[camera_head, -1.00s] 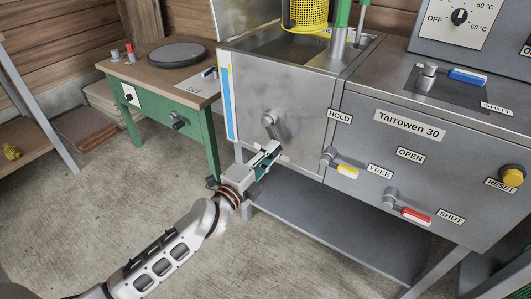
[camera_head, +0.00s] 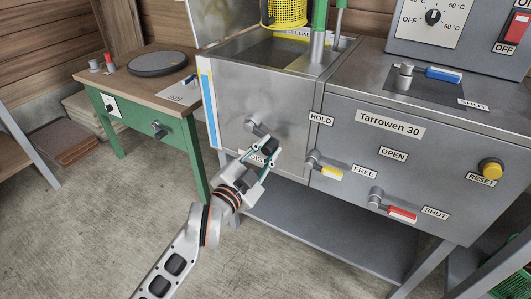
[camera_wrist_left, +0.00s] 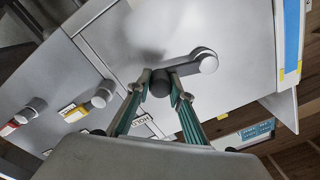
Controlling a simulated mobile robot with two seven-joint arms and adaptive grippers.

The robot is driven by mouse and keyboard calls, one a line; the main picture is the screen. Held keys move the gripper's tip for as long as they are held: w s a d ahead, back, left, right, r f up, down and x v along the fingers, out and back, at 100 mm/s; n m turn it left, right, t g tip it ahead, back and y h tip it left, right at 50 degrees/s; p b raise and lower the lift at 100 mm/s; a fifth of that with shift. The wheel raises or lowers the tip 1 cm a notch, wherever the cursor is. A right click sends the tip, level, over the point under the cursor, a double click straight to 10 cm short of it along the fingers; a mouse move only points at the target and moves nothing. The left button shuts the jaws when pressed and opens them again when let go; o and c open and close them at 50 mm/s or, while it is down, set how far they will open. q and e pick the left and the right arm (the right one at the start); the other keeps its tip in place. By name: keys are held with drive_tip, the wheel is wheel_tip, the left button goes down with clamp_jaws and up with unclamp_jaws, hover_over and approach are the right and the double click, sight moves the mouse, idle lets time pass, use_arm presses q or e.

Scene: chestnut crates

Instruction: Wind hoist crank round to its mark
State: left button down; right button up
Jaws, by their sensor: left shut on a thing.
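The grey hoist crank (camera_head: 257,129) is on the front of the steel tank (camera_head: 235,103). Its arm slants down to the right from the hub in the head view. My left gripper (camera_head: 269,151) comes from below and is shut on the crank's dark handle. The left wrist view shows the two green-backed fingers (camera_wrist_left: 160,84) on either side of this handle (camera_wrist_left: 159,86), with the crank arm (camera_wrist_left: 188,65) running to the round hub. A small label behind the gripper is partly hidden, and I cannot make out a mark for the crank. My right gripper is out of view.
Right of the crank, a yellow-handled lever (camera_head: 331,171) and a red-handled lever (camera_head: 401,214) stick out from the panel. A yellow basket (camera_head: 285,12) hangs over the tank. A green-framed table (camera_head: 165,130) stands at left. A grey shelf (camera_head: 335,232) lies below.

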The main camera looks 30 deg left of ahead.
use_arm(q)
drive_tip(key=shift+d+r+n, duration=0.1)
drive_tip(key=shift+r+n, duration=0.25)
drive_tip(key=shift+n, duration=0.05)
drive_tip(key=shift+r, duration=0.1)
drive_tip(key=c, duration=1.8)
unclamp_jaws()
drive_tip(key=shift+s, duration=0.3)
drive_tip(key=s, duration=1.1)
drive_tip(key=shift+s, duration=0.2)
drive_tip(key=shift+f, duration=0.2)
